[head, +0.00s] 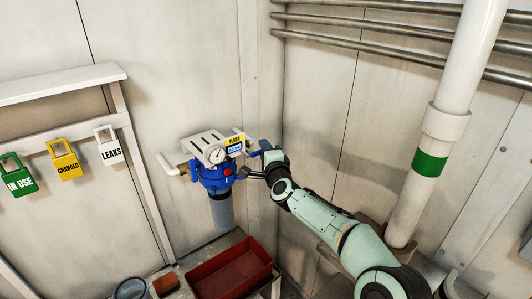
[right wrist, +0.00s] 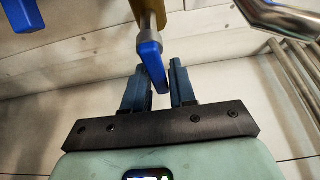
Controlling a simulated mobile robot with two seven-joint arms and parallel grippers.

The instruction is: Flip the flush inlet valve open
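The filter unit (head: 213,175) with a blue head and a round gauge is mounted on the wall in the head view. A yellow and blue label (head: 235,143) sits at its upper right. My right gripper (head: 258,161) is at the unit's right side and partly hides the fittings there. In the right wrist view, a blue valve lever (right wrist: 150,62) hangs from a metal stem. Its lower end shows between the two open fingertips of my right gripper (right wrist: 157,72). I cannot tell whether they touch it. My left gripper is not in view.
A second blue handle (right wrist: 20,14) shows at upper left in the right wrist view, and a shiny pipe (right wrist: 280,20) at upper right. Below the unit stand a red tray (head: 230,270) and a bucket (head: 132,289). A white pipe (head: 440,130) rises at right.

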